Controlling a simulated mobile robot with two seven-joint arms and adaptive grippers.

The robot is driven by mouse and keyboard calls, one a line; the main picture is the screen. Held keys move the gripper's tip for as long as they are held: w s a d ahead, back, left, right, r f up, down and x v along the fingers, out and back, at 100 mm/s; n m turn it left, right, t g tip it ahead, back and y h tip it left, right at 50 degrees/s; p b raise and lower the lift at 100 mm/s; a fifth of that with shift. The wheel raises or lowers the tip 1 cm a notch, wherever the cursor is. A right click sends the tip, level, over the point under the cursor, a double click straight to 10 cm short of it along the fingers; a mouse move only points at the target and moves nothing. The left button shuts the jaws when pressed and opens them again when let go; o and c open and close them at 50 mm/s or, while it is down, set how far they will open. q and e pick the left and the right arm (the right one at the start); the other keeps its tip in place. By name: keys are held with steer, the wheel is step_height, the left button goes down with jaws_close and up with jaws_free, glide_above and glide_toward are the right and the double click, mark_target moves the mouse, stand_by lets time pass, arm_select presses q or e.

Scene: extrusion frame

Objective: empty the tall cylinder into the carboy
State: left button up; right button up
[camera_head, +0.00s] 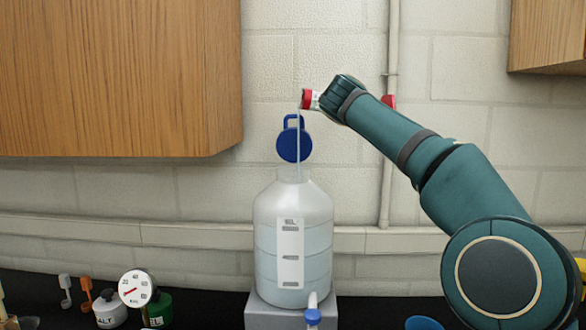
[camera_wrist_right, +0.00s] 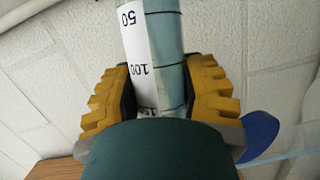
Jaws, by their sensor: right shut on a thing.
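The carboy (camera_head: 262,215) stands upright on a grey block, translucent, with a white scale label and liquid inside. Its blue cap (camera_head: 294,146) is behind and above the open neck; a blue disc, likely that cap, shows in the right wrist view (camera_wrist_right: 260,132). The tall cylinder (camera_head: 312,99) is tipped about level above and right of the neck, its red-edged end facing left. A thin stream falls from that end to the carboy's mouth. My right gripper (camera_wrist_right: 160,78) has its yellow fingers shut around the graduated cylinder (camera_wrist_right: 158,45). My left gripper is out of view.
A wooden cabinet (camera_head: 120,80) hangs at the upper left, another (camera_head: 550,35) at the upper right. A dial gauge (camera_head: 136,289) and several small bottles stand at the lower left. A blue-topped spigot (camera_head: 313,316) sticks out at the carboy's front. A pipe (camera_head: 391,60) runs down the wall.

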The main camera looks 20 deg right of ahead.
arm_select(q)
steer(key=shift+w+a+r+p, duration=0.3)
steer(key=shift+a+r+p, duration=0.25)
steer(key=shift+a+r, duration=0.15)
arm_select(e)
steer(key=shift+a+r+n+t+h, duration=0.2)
steer(key=shift+r+n+t+h, duration=0.15)
steer(key=shift+r+n, duration=0.65)
stand_by(1.4)
